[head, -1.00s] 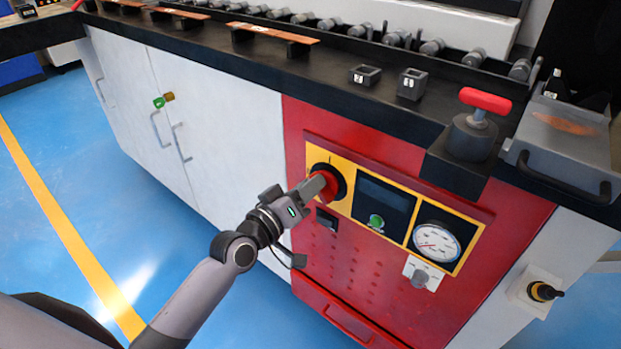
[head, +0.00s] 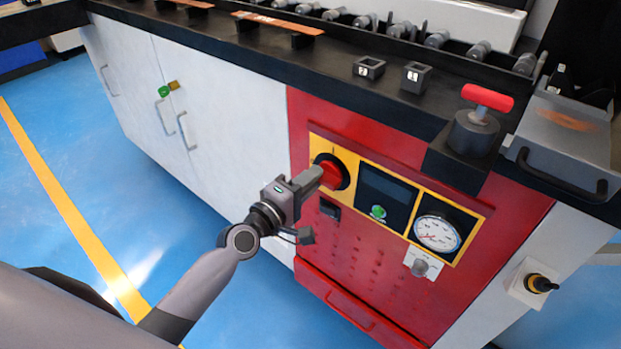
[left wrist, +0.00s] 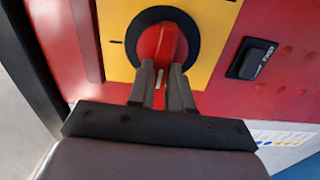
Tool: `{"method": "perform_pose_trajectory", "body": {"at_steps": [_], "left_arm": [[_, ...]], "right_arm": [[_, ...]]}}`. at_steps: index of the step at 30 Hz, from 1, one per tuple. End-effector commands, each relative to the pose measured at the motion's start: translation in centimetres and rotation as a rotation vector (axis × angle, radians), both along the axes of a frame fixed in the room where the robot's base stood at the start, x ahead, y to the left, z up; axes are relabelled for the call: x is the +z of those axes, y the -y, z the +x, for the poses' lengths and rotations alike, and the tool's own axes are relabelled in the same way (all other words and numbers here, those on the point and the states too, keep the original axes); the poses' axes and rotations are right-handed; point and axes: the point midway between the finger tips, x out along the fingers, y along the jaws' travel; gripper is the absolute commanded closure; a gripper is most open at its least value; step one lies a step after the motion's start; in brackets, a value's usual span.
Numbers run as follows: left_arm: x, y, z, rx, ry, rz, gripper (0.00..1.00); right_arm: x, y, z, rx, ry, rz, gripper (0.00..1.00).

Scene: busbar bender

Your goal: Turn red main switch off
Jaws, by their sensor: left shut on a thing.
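The red main switch (head: 331,174) is a red rotary knob on a black round base, set in a yellow plate on the red panel. It also shows in the left wrist view (left wrist: 158,45). My left gripper (head: 312,178) is at the knob, its fingers on either side of the grip. In the left wrist view the left gripper (left wrist: 162,72) is shut on the knob. The fingers hide part of the knob in the head view. My right gripper is not in view.
Right of the switch are a dark display with a green button (head: 378,212) and a round gauge (head: 437,233). A black rocker switch (left wrist: 252,59) is beside the yellow plate. A red-handled valve (head: 487,98) stands on the counter above. White cabinet doors (head: 225,120) are at left.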

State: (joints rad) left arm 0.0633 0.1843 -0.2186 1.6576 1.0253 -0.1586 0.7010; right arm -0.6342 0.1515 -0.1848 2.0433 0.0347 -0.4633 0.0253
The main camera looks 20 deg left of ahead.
Motion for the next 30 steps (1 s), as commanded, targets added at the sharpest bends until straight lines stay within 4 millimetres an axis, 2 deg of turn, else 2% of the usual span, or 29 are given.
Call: {"method": "perform_pose_trajectory", "body": {"at_steps": [20,21,23,30], "left_arm": [[-0.06,-0.04,0.04,0.002,-0.021,-0.063,1.0],[-0.05,-0.04,0.04,0.002,-0.021,-0.063,0.74],[-0.05,-0.03,0.03,0.002,-0.02,-0.062,0.55],[-0.07,-0.02,0.02,0.001,-0.02,-0.059,0.55]], "right_arm": [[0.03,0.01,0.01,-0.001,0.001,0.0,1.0],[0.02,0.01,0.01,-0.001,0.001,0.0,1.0],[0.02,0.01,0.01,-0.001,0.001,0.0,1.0],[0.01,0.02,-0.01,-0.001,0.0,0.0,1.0]]}}
